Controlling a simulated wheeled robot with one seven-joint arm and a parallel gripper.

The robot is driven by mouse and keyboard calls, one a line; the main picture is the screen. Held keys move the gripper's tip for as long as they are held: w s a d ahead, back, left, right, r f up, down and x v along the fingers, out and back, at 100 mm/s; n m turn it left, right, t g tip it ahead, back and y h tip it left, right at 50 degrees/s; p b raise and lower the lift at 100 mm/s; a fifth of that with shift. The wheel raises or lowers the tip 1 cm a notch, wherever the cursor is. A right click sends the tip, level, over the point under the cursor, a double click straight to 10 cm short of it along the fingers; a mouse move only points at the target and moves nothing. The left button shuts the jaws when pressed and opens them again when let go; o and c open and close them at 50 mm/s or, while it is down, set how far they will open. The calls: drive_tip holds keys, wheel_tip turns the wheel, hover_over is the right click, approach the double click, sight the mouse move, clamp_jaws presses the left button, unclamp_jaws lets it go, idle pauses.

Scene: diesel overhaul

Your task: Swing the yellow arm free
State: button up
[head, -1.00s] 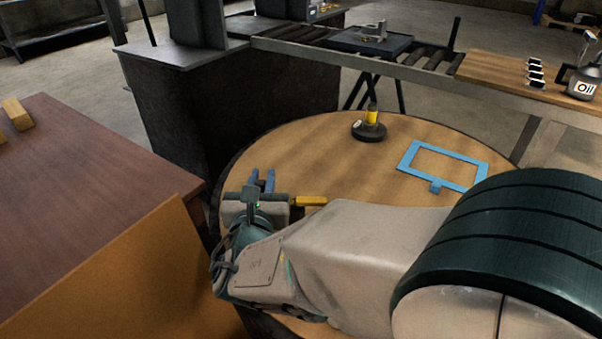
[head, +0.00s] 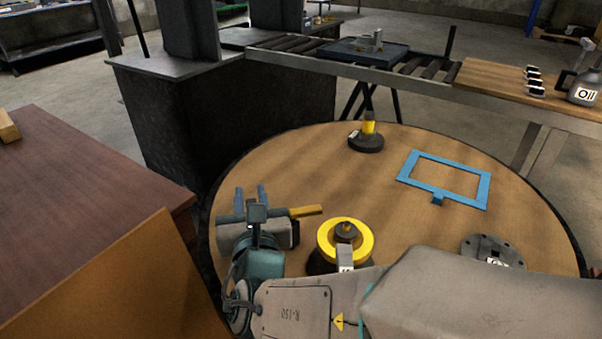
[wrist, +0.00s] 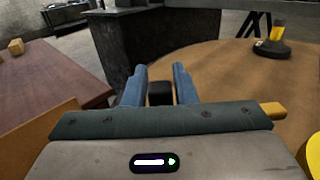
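The yellow arm (head: 306,211) shows as a short yellow bar sticking out to the right from behind my gripper; its left part is hidden. Its end also shows in the wrist view (wrist: 272,110), just right of the gripper body. My gripper (head: 250,194) is over the left part of the round table. Its two blue fingers stand apart in the wrist view (wrist: 159,84). A small dark block (wrist: 160,93) shows between them; I cannot tell what it is or whether it is touched. I see no contact between the fingers and the yellow bar.
The round wooden table (head: 290,165) also bears a yellow ring on a dark base (head: 366,240), a blue frame (head: 472,200), a black base with a yellow post (head: 366,143) and a grey flange (head: 480,245). A brown table (head: 80,190) stands left.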

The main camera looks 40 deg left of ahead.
drive_tip(key=shift+o, duration=0.9)
drive_tip(key=v, duration=1.3)
drive_tip(key=shift+s+d+p, duration=0.25)
drive_tip(key=shift+s+p, duration=0.05)
drive_tip(key=shift+p, duration=0.1)
drive_tip(key=shift+r, duration=0.15)
